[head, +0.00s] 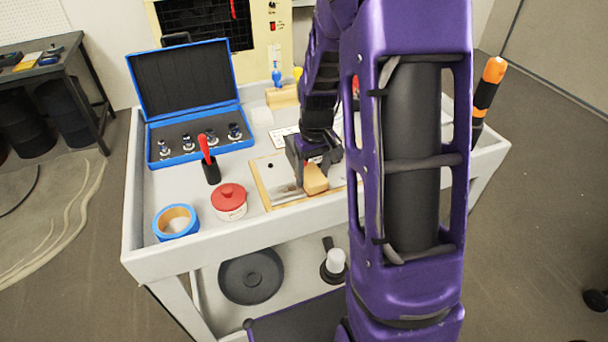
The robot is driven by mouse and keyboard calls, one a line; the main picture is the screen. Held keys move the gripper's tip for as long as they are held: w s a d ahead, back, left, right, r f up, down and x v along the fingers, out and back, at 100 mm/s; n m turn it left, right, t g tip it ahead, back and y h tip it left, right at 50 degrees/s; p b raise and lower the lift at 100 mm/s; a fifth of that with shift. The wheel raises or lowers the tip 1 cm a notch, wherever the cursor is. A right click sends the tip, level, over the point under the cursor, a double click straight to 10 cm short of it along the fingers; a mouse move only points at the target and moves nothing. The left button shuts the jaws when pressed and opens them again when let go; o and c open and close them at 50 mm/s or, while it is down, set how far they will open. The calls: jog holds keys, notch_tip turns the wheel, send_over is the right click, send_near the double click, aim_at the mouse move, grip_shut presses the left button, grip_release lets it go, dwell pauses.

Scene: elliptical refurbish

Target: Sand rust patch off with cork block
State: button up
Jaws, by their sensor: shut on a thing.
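The cork block (315,179) is a small tan block in the middle of the cart top in the head view. My gripper (314,166) is shut on it and holds it low over a framed metal panel (283,192) with a light wooden edge. I cannot tell whether the block touches the panel. A brownish mark (286,188), possibly the rust patch, shows on the panel just left of the block. My arm hides the right part of the panel.
Left of the panel stand a red-lidded pot (229,202), a roll of blue tape (176,221) and a red-handled tool in a dark holder (210,168). An open blue case (200,140) lies behind. An orange-and-black tool (486,90) stands upright at the right.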

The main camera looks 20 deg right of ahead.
aim_at(277, 193)
jog(key=shift+d+r, duration=0.15)
jog(key=shift+d, duration=1.05)
jog(key=shift+w+a+r+p, duration=0.1)
jog(key=shift+a+p, duration=0.05)
jog(key=shift+a, duration=1.5)
jog(key=shift+a+r+p, duration=0.1)
jog(key=shift+a+p, duration=0.05)
jog(key=shift+a, duration=1.45)
jog(key=shift+a+f, duration=0.15)
jog(key=shift+a, duration=1.05)
jog(key=shift+a+f, duration=0.1)
jog(key=shift+a, duration=1.05)
jog(key=shift+r, duration=0.1)
jog(key=shift+r+p, duration=2.3)
jog(key=shift+r, duration=0.6)
notch_tip(277, 193, up, 3)
jog(key=shift+p, duration=1.1)
